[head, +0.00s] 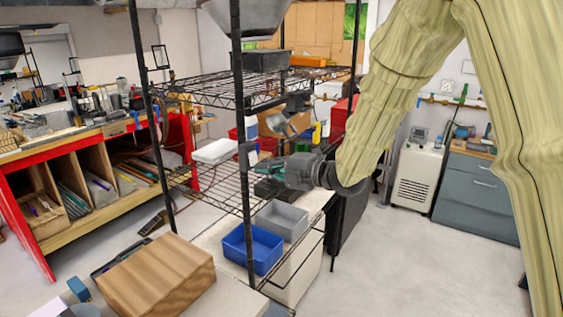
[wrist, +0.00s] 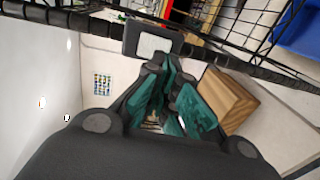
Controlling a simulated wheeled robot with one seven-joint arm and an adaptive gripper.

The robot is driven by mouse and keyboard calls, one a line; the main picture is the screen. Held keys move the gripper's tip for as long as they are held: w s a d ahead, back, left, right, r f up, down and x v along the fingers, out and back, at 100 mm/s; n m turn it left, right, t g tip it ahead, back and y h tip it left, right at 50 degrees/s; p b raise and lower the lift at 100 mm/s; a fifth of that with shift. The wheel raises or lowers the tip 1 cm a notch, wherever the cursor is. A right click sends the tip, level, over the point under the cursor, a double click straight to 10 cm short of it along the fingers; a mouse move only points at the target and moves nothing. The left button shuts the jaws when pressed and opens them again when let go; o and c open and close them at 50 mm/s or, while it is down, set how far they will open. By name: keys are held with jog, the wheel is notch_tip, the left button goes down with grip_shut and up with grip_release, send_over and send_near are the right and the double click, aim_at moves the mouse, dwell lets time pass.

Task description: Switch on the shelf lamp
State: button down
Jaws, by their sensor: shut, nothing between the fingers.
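What looks like the shelf lamp, a small metal shade (head: 278,123), hangs under the upper wire shelf in the head view; I cannot tell whether it is lit. A dark box (head: 246,147) sits on the near shelf post. In the wrist view a dark box with a pale grey face (wrist: 152,42), probably the same one and perhaps the switch, is at the post just beyond my fingertips. My gripper (head: 262,178) is between the shelves, pointing left toward the post. Its teal fingers (wrist: 160,68) are shut and empty, close to the box; I cannot tell whether they touch it.
The black post (head: 240,100) and wire shelf (head: 215,185) stand close to my gripper. A blue bin (head: 252,250) and a grey bin (head: 282,219) are below it. A wooden block (head: 155,277) is at the front left. The floor at right is clear.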

aim_at(248, 166)
jog(key=shift+p+x, duration=0.45)
jog(key=shift+x, duration=0.75)
jog(key=shift+f+b, duration=0.15)
jog(key=shift+b, duration=0.25)
jog(key=b, duration=0.2)
jog(key=shift+w+a+f+y+b, duration=0.15)
jog(key=shift+a+f+y+b, duration=0.1)
jog(key=shift+y+b, duration=0.05)
jog(key=shift+r, duration=0.35)
jog(key=shift+d+f, duration=0.25)
jog(key=shift+d, duration=0.15)
jog(key=s+d+f+b, duration=0.2)
jog(key=s+d+b, duration=0.3)
jog(key=s+d, duration=0.3)
jog(key=d, duration=0.2)
jog(key=shift+d, duration=0.3)
jog(key=shift+r, duration=0.1)
